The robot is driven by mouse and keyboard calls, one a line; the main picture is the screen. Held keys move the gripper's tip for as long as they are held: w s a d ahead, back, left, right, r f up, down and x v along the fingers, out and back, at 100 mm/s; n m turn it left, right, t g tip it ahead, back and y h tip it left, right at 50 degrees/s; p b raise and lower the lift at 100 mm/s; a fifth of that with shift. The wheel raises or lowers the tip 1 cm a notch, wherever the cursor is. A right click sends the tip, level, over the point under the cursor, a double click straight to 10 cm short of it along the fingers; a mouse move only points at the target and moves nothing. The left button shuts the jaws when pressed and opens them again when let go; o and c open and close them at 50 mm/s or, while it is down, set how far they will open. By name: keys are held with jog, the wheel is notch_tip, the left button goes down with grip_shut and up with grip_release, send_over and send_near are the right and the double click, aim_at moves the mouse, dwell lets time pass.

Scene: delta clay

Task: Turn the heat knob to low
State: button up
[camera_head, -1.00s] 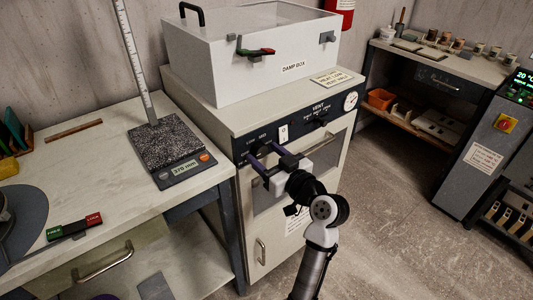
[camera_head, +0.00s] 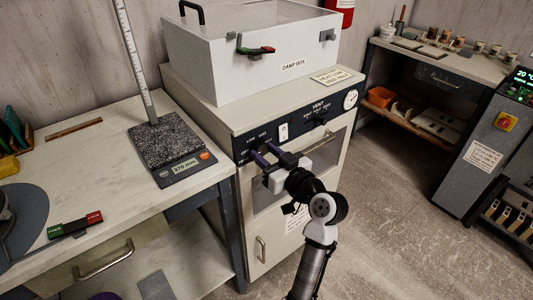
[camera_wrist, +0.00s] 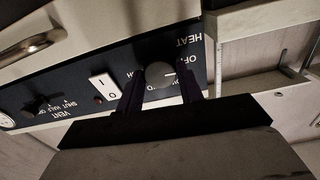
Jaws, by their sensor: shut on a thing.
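The heat knob (camera_wrist: 160,75) is a round grey knob on the dark control panel (camera_wrist: 75,87), seen upside down in the wrist view. A short white mark shows on its right side there. HEAT and part of OFF are legible beside it; the other labels are partly covered, so I cannot tell the exact setting. My gripper (camera_wrist: 161,92) has one dark finger on each side of the knob and is shut on it. In the head view my gripper (camera_head: 266,154) reaches the left part of the panel and hides the knob.
A white rocker switch (camera_wrist: 104,86) and the vent knob (camera_wrist: 38,105) sit along the same panel. The damp box (camera_head: 250,60) stands on top of the cabinet. The workbench (camera_head: 100,150) with a scale (camera_head: 178,167) is close on the left. Open floor (camera_head: 390,220) lies to the right.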

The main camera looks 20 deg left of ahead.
jog(key=m+p, duration=0.2)
jog(key=m, duration=0.3)
jog(key=shift+r+m, duration=0.15)
jog(key=shift+m, duration=0.15)
jog(key=m+p, duration=0.3)
jog(key=m, duration=0.2)
jog(key=shift+p, duration=0.4)
jog(key=shift+m, duration=0.4)
jog(key=o, duration=1)
jog(key=b+v, duration=0.3)
jog(key=v, duration=1)
jog(key=shift+s+d, duration=0.2)
jog(key=shift+d, duration=0.15)
